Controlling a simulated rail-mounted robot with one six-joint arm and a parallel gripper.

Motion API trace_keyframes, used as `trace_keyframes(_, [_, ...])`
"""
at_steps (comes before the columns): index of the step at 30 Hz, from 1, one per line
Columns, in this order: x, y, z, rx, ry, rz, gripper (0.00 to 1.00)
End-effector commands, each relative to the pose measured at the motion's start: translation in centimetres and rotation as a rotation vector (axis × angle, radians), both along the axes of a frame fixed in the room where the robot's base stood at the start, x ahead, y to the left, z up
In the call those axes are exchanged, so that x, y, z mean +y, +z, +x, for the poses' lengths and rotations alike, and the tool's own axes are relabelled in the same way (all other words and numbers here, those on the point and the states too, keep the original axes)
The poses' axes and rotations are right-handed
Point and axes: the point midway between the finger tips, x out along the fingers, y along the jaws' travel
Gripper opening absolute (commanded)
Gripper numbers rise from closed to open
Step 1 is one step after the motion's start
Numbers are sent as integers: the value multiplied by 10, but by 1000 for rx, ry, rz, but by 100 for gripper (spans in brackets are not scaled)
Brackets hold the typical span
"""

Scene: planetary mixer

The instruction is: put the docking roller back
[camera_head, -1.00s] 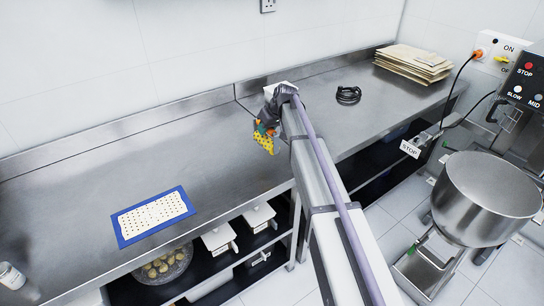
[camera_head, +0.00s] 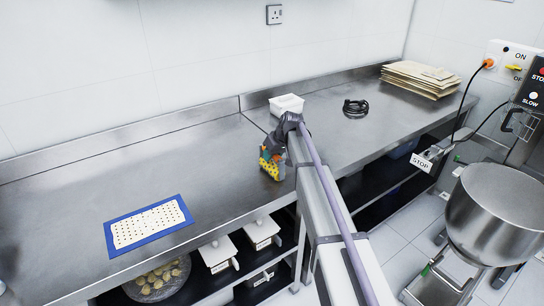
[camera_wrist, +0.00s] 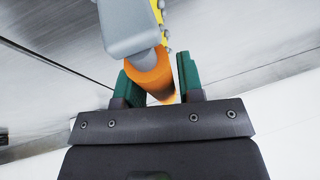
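The docking roller has a yellow studded drum (camera_head: 271,168), a grey frame and an orange handle. It hangs from my gripper (camera_head: 279,150) over the steel counter; I cannot tell whether the drum touches the surface. In the wrist view my gripper's (camera_wrist: 158,80) green fingers are on either side of the orange handle (camera_wrist: 150,75) and closed around it. The grey frame (camera_wrist: 130,28) and a bit of yellow drum show beyond. A white open container (camera_head: 288,103) stands on the counter just behind my gripper, partly hidden by my arm.
A blue mat (camera_head: 113,242) with a hole-dotted dough sheet (camera_head: 148,224) lies at left on the counter (camera_head: 60,200). A black cable coil (camera_head: 356,107) and a stack of boards (camera_head: 420,78) are at right. The mixer bowl (camera_head: 495,210) stands right. The counter between mat and roller is clear.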

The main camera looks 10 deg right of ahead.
Motion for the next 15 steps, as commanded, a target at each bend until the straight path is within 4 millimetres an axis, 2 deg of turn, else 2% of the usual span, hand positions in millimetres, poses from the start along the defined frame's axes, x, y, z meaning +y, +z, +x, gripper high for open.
trace_keyframes(1, [0, 0, 0, 0, 0, 0, 40])
trace_keyframes(5, [0, 0, 0, 0, 0, 0, 52])
trace_keyframes(12, [0, 1, 0, 0, 0, 0, 53])
trace_keyframes(15, [-1, 9, -1, 0, 0, 0, 53])
